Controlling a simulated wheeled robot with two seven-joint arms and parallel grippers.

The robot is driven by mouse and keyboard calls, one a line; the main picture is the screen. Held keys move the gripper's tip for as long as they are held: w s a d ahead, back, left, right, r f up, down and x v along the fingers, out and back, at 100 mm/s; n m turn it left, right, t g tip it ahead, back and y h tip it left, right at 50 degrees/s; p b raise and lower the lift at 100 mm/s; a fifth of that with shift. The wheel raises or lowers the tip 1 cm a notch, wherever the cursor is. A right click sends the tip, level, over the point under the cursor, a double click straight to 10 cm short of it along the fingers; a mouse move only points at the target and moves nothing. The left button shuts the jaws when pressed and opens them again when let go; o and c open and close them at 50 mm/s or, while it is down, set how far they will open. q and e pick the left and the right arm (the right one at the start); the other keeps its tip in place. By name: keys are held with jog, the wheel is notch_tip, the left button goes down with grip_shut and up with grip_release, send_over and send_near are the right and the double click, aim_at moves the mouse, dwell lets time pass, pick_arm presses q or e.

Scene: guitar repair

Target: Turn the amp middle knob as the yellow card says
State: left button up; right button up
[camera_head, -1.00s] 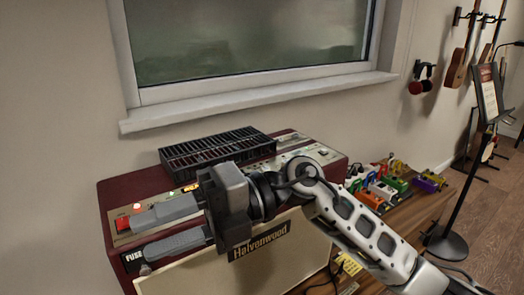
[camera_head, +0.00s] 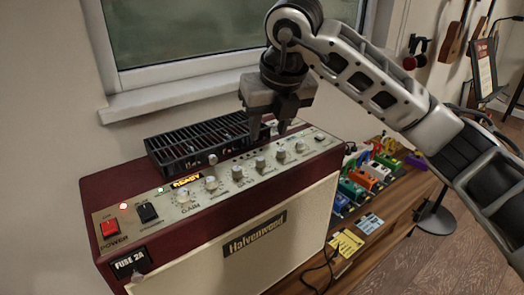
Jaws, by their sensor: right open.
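The amp (camera_head: 205,250) is a dark red cabinet with a cream front and a "Halvenwood" badge. Its pale top panel carries a row of knobs: one marked GAIN (camera_head: 184,197), then others such as this knob (camera_head: 237,172) and this one (camera_head: 260,163). The labels beyond GAIN are too small to read, so I cannot tell which is middle. My right gripper (camera_head: 268,133) points down, open and empty, over the back of the panel behind the knobs. My left gripper is out of view.
A black vented grille (camera_head: 200,148) stands at the back of the amp top. A lit READY display (camera_head: 186,180), red switch (camera_head: 109,228) and black switch (camera_head: 148,212) are on the panel.

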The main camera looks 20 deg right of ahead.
aim_at(261, 159)
jog(key=p+x, duration=0.1)
jog(key=x, duration=0.8)
grip_shut()
